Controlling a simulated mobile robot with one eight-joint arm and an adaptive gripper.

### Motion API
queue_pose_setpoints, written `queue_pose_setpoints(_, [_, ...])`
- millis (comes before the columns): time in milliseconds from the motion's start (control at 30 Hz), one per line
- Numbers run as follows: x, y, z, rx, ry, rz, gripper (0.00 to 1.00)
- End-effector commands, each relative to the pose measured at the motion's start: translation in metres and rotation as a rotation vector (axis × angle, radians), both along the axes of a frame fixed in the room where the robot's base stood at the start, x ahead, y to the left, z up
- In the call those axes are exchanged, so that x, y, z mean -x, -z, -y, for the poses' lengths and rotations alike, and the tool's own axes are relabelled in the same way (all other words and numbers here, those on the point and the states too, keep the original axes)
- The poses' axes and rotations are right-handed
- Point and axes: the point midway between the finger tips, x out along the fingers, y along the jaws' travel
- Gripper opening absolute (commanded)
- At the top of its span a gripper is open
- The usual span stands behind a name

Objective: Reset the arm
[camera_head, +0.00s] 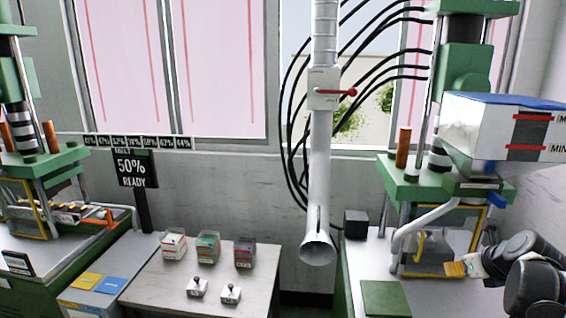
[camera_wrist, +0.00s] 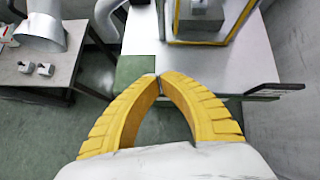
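My gripper (camera_head: 456,269) is at the lower right in the head view, at the end of my dark arm, beside the right-hand machine's front. In the wrist view, the yellow fingers of my gripper (camera_wrist: 158,78) curve inward and their tips meet. Nothing shows between them, so it looks shut and empty. Below the tips lie the bench edge and a green mat (camera_wrist: 136,70). The same mat (camera_head: 385,298) shows in the head view, to the left of my gripper.
A green press (camera_head: 400,172) with a yellow-framed guard (camera_head: 432,275) stands close to my gripper. A grey duct (camera_head: 318,180) hangs at the middle. A small table (camera_head: 150,285) bears several bins and two levers.

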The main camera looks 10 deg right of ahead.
Motion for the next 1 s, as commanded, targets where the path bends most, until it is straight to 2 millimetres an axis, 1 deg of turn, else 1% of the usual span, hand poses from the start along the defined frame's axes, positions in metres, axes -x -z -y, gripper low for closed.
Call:
queue_pose_setpoints(33, [0.0,0.0,-0.016,0.049,-0.064,-0.013,0.0])
queue_pose_setpoints(267, [0.009,-0.006,-0.076,0.324,-0.393,-0.073,0.0])
queue_pose_setpoints(367, [0.017,-0.008,-0.106,0.466,-0.566,-0.098,0.0])
queue_pose_setpoints(467, [0.03,-0.008,-0.141,0.638,-0.779,-0.122,0.0])
queue_pose_setpoints(567, [0.05,-0.005,-0.184,0.866,-1.06,-0.145,0.0])
queue_pose_setpoints(600, [0.062,-0.002,-0.203,0.978,-1.198,-0.152,0.0])
queue_pose_setpoints(667, [0.081,0.003,-0.23,1.161,-1.421,-0.158,0.0])
queue_pose_setpoints(700, [0.094,0.008,-0.246,1.283,-1.566,-0.159,0.0])
queue_pose_setpoints(733, [0.103,0.011,-0.257,1.371,-1.67,-0.157,0.0])
queue_pose_setpoints(800, [0.124,0.019,-0.276,1.562,-1.889,-0.153,0.0])
queue_pose_setpoints(900, [0.147,0.03,-0.295,1.785,-2.137,-0.139,0.0])
queue_pose_setpoints(1000, [0.161,0.038,-0.304,1.934,-2.295,-0.127,0.0])
